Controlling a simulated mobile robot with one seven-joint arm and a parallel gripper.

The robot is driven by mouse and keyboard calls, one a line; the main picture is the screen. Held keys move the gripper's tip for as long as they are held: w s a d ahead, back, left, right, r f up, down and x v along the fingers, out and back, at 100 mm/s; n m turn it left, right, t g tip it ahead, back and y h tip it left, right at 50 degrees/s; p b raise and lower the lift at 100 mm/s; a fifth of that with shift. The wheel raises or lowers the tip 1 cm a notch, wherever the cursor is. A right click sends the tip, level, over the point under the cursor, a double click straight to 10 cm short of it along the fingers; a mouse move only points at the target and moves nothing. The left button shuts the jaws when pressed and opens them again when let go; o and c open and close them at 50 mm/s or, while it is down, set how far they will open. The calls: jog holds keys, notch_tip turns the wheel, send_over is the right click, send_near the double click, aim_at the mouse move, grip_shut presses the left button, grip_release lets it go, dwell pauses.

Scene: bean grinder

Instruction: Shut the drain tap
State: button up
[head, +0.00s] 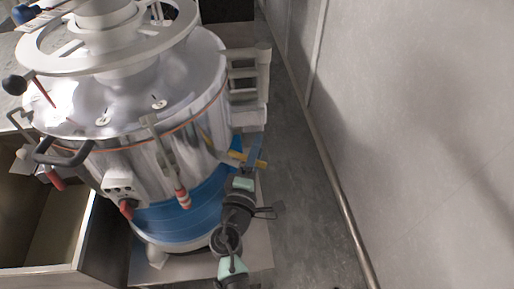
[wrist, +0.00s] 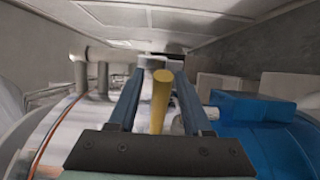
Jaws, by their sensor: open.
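The drain tap shows as a yellow handle (head: 258,163) at the lower right side of the large metal grinder (head: 185,130). In the wrist view the yellow handle (wrist: 160,98) stands lengthwise between my two fingers, with clear gaps on both sides. My gripper (wrist: 158,72) is open around the handle and is not clamped on it. In the head view my gripper (head: 254,148) is at the handle, beside the blue lower part of the drum. The tap's body is mostly hidden, and I cannot tell from these views how far the tap is turned.
A blue housing (wrist: 265,112) lies close to the right of my fingers in the wrist view. Pale pipes (wrist: 92,70) stand on the left. A wall (head: 420,130) runs along the right, with a strip of clear floor (head: 305,190) before it. An open bin (head: 45,235) stands at left.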

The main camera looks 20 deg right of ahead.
grip_shut()
dwell(0.3)
dwell(1.2)
